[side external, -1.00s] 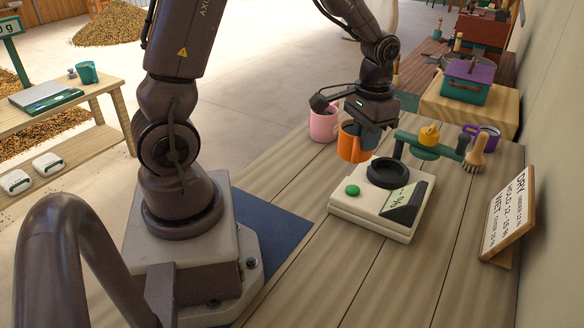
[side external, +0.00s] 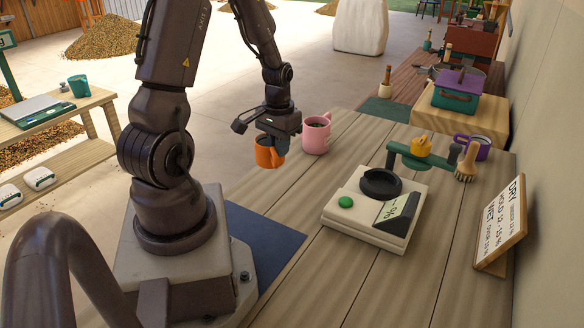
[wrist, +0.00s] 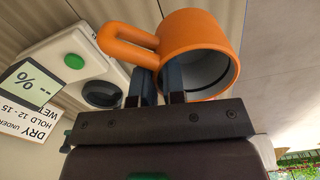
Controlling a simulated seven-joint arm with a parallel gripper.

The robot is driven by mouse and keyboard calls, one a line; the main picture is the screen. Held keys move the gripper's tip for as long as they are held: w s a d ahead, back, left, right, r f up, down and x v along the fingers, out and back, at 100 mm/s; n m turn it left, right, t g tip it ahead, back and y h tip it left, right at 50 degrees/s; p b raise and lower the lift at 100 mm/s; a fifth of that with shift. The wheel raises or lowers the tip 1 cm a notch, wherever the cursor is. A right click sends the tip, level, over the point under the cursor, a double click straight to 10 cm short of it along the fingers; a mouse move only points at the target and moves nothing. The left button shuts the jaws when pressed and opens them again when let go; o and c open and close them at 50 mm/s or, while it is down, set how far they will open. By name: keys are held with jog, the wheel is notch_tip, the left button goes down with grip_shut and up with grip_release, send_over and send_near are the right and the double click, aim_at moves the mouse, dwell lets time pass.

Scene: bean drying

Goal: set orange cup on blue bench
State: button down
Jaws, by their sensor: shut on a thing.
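The orange cup (side external: 264,156) hangs from my gripper (side external: 277,142) near the left edge of the wooden table, in the side view. In the wrist view the orange cup (wrist: 220,28) fills the upper middle, its handle pointing left. The fingers of my gripper (wrist: 158,84) are shut on it by the handle side. The cup looks roughly upright and held up in the air; its height over the table is hard to judge.
A pink mug (side external: 316,136) stands just right of the held cup. A white meter (side external: 362,222) with a dark round dish lies nearer. A purple mug (side external: 481,147), a brush (side external: 466,165) and a leaning sign (side external: 500,232) are at the right. A side bench (side external: 62,123) stands left.

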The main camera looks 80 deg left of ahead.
jog(key=w+a+f, duration=0.1)
jog(key=f, duration=0.1)
jog(key=w+a+f, duration=0.3)
jog(key=f, duration=0.1)
jog(key=shift+w+a+f, duration=0.15)
jog(key=shift+a, duration=0.1)
jog(key=shift+w+a+f, duration=0.15)
jog(key=shift+f, duration=1.55)
jog(key=shift+f, duration=0.15)
jog(key=c, duration=1.2)
grip_release()
